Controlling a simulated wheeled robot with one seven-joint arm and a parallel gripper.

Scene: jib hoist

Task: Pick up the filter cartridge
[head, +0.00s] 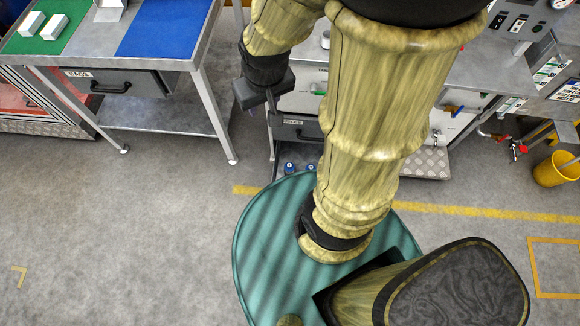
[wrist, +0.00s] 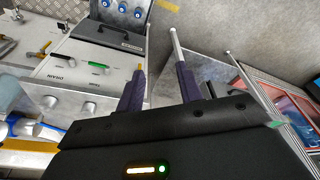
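I cannot make out a thing that is surely the filter cartridge in either view. Small blue round parts with pale centres (wrist: 123,8) show at the top edge of the wrist view, beside a drawer; similar ones (head: 290,168) show low in the head view, partly hidden by my arm. My gripper (wrist: 160,70) has its two dark fingers apart with nothing between them. In the head view it hangs near the grey cabinet, right of the workbench.
The workbench (head: 195,62) at left holds a green mat with white blocks, a blue mat and a drawer marked BAGS. A grey drawer (wrist: 105,36) and a valve panel (wrist: 85,70) lie beyond my fingers. A yellow bucket (head: 556,170) stands right. Floor at left is clear.

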